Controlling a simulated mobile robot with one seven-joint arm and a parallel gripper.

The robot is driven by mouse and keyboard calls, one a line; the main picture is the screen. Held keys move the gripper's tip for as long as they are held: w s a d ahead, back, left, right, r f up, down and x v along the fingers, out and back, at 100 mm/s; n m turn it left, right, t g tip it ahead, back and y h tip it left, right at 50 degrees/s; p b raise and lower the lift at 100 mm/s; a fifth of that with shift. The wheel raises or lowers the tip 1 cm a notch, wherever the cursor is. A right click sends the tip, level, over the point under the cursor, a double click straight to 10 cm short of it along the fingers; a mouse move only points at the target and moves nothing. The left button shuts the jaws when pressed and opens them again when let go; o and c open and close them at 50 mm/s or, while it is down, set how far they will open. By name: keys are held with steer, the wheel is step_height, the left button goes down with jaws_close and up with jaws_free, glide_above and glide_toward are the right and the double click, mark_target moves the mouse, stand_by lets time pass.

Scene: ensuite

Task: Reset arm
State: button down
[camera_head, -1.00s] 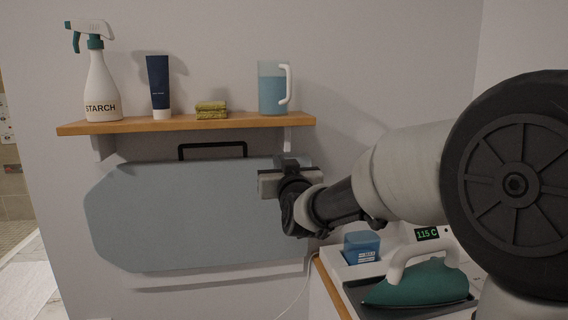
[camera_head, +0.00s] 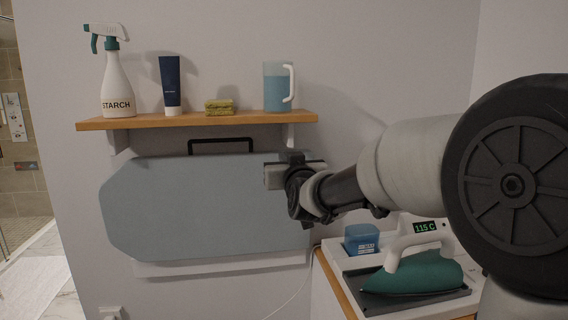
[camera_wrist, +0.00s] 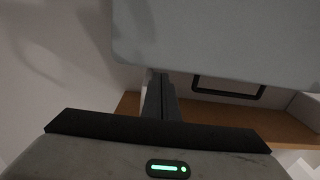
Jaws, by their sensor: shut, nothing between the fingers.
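My gripper (camera_head: 272,176) is at the end of my arm, in front of the right end of the folded blue-grey ironing board (camera_head: 190,215). In the wrist view my gripper's fingers (camera_wrist: 160,95) are together with nothing between them. The board (camera_wrist: 215,40) also shows in the wrist view with its black handle (camera_wrist: 228,90). I cannot tell how far the fingertips are from the board. My arm reaches in from the right side of the head view.
A wooden shelf (camera_head: 200,121) above the board holds a starch bottle (camera_head: 117,85), a blue tube (camera_head: 171,85), a sponge (camera_head: 220,107) and a pitcher (camera_head: 276,88). Below my arm, a counter holds a teal iron (camera_head: 415,274) and a blue container (camera_head: 361,239).

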steer(key=s+d+f+m+g+h, duration=0.1)
steer(key=s+d+f+g, duration=0.4)
steer(key=s, duration=0.8)
steer(key=s+d+f+m+g+h, duration=0.1)
steer(key=s+d+f+g+h, duration=0.15)
steer(key=s+d+f, duration=0.75)
steer(key=s+d+f+m+g+h, duration=0.1)
steer(key=s+d+g, duration=0.3)
steer(key=s, duration=1.2)
step_height(320, 180, up, 20)
steer(key=s+p, duration=0.1)
steer(key=p, duration=1.9)
steer(key=shift+d+f, duration=0.25)
